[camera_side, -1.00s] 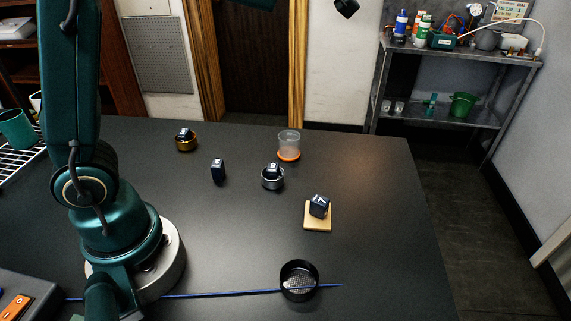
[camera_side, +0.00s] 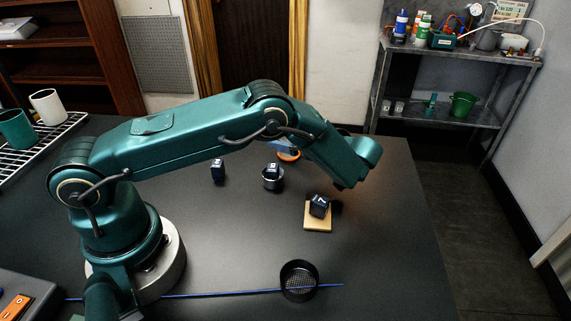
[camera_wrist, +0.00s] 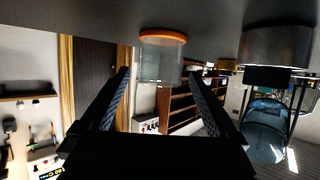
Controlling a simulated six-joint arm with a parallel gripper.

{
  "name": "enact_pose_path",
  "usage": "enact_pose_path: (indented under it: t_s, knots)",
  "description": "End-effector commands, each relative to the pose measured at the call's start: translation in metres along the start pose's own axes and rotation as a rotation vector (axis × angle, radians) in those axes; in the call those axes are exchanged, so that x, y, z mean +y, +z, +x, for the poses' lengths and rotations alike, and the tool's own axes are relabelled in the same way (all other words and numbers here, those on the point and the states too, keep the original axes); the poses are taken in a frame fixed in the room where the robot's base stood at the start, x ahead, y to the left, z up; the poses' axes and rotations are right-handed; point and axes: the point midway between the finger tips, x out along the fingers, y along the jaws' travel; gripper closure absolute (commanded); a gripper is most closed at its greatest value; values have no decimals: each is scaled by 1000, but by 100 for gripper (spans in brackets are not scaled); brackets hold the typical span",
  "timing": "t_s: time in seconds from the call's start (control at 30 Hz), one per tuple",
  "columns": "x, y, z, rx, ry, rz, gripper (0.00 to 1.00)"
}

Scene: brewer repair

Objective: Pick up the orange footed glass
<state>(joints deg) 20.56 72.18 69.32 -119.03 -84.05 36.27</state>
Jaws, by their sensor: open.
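The orange footed glass is a clear cup with an orange foot; in the side view only its orange foot (camera_side: 289,157) shows below my arm, and the rest is hidden. In the wrist view, which is upside down, the glass (camera_wrist: 162,62) stands upright ahead of my gripper (camera_wrist: 160,76). My gripper is open, with one dark finger on each side of the glass's outline. I cannot tell how far the fingertips are from the glass. No hold on it shows. In the side view my arm hides the gripper.
A silver ring with a dark cube (camera_side: 273,180) stands close to the glass. Another dark cube (camera_side: 218,170) is left of it. A tilted dark cube (camera_side: 319,206) rests on a tan pad (camera_side: 318,224). A black mesh basket (camera_side: 299,282) stands in front. The table's right side is clear.

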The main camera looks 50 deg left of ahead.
Motion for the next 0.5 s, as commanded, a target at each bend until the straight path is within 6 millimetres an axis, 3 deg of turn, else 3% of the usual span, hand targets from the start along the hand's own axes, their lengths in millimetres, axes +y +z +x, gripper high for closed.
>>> enact_pose_path:
  t_s: [0.3,0.5]
  knots:
    - [0,-1,38,0,-2,-3,5]
    - [0,-1,44,-1,1,-2,5]
